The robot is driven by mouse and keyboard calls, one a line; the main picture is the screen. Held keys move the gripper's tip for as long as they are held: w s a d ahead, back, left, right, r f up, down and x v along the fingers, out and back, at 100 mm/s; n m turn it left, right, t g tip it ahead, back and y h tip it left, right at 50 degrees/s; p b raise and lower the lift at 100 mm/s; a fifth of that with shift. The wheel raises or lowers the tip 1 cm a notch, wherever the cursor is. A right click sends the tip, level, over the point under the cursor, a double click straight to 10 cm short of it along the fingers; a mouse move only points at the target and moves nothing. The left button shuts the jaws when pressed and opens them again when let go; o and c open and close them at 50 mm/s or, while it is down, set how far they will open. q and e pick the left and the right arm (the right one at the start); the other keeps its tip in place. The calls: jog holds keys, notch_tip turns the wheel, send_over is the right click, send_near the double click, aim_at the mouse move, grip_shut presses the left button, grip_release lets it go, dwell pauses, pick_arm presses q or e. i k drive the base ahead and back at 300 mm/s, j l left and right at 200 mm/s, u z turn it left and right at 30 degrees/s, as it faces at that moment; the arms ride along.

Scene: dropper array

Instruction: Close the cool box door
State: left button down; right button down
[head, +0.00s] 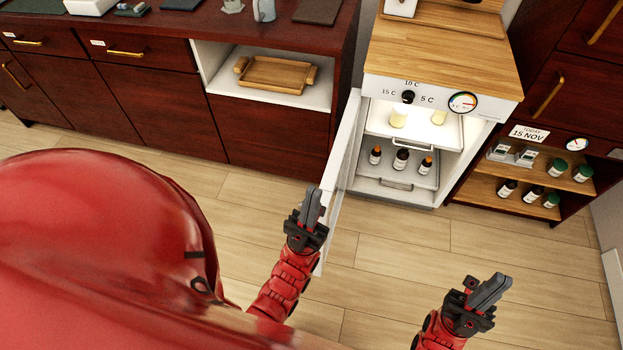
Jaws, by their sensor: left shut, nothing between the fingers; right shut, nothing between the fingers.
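The cool box (376,97) stands at the back right of centre, white with a wooden top, a dial knob and a round gauge on its front. Its white door (345,150) is wide open, hinged on the left and standing out toward me. The lit inside shows shelves with bottles and pale jars. My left gripper (313,200) is shut and empty at the door's near end; it overlaps the door in the picture, and I cannot tell whether it touches. My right gripper (497,284) is shut and empty above the floor, to the right and well in front of the cool box.
Dark wood cabinets (150,115) with gold handles line the back left, with a wooden tray (275,75) in an open niche. A shelf unit (553,208) with bottles stands right of the cool box. The wood floor (420,255) before the cool box is clear.

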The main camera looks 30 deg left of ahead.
aim_at(333, 184)
jog(key=j+z, duration=0.45)
jog(key=j, duration=1.45)
jog(key=k+j+u, duration=0.1)
jog(key=k+j, duration=0.2)
jog(key=k+j+u, duration=0.2)
jog(key=k, duration=0.35)
